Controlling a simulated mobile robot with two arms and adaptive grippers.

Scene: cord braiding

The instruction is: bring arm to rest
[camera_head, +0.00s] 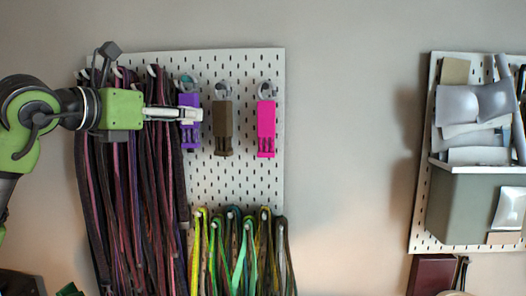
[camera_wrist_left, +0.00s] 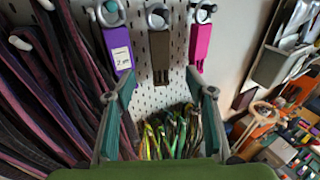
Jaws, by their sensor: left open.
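My left gripper (camera_head: 190,114) comes in from the left in front of the white pegboard (camera_head: 240,185). In the left wrist view, its two fingers (camera_wrist_left: 158,92) are apart with nothing held between them. In the head view, the fingertips overlap the purple clip-like tool (camera_head: 189,135); whether they touch it cannot be told. A brown tool (camera_head: 223,130) and a pink tool (camera_head: 266,128) hang to its right. All three show in the left wrist view: purple (camera_wrist_left: 119,50), brown (camera_wrist_left: 159,55) and pink (camera_wrist_left: 200,45). My right gripper is not in view.
Dark purple and maroon cords (camera_head: 130,200) hang at the pegboard's left, behind my arm. Yellow, green and teal cords (camera_head: 240,255) hang below the tools. A second pegboard (camera_head: 421,215) with a grey-green bin (camera_head: 470,205) is at the right. The wall between is bare.

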